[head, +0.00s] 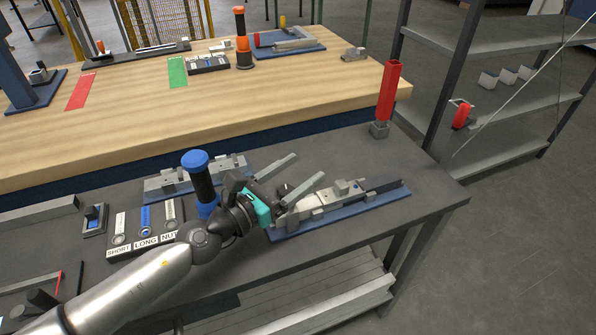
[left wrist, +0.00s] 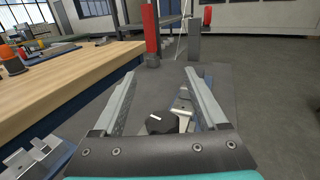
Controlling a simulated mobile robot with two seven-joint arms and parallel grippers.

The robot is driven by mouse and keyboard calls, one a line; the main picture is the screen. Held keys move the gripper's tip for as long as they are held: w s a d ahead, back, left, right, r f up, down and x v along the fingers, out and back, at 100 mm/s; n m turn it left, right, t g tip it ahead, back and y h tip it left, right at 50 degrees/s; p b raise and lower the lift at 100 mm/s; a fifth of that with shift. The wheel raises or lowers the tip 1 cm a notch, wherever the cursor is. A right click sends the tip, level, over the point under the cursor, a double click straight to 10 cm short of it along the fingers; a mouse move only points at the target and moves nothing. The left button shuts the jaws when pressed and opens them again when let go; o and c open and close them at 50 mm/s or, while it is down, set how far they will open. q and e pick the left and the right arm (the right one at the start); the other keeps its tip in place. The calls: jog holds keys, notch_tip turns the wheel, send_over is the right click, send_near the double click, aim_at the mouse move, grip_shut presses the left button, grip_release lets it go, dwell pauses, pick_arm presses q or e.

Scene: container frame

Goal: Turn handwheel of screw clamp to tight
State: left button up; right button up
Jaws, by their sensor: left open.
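The screw clamp (head: 322,198) is a light grey metal device on a blue base plate (head: 375,203) at the right part of the dark table. Its handwheel looks like the black knob (left wrist: 160,123) with a white mark, low between my fingers in the left wrist view. My right gripper is not in view.
A blue-topped black tool (head: 203,178) stands just left of my gripper. A second blue-based fixture (head: 165,187) lies behind it. A labelled SHORT, LONG, NUT tray (head: 130,225) is at left. A red post (head: 388,92) stands at the table's back right corner. A wooden table (head: 130,120) lies behind.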

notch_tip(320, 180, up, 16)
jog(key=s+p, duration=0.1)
jog(key=p, duration=1.4)
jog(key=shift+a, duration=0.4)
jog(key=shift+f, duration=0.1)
